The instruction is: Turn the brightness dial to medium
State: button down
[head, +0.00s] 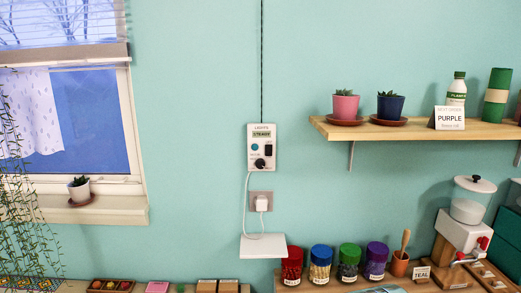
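A white control box (262,147) labelled "LIGHTS" is fixed to the teal wall near the middle of the head view. Its small display (262,134) seems to read "STEADY". A round black dial (260,163) sits low on the box, with a light pointer mark; its exact setting is too small to read. A teal round button (255,146) is at the box's left and a black rocker-like switch (268,147) at its right. My gripper is not in view, and nothing covers the box.
A white cable runs from the box to a plugged socket (261,202). A small white shelf (263,247) juts out below. Lidded jars (320,264) stand lower right. A wooden shelf (425,130) with pots is at right, a window (95,115) at left. Wall around the box is clear.

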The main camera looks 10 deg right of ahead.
aim_at(259, 164)
jog(key=k, duration=1.3)
jog(key=u, duration=0.35)
jog(key=i, duration=0.55)
jog(key=u, duration=0.65)
jog(key=i, duration=0.65)
jog(key=u, duration=0.05)
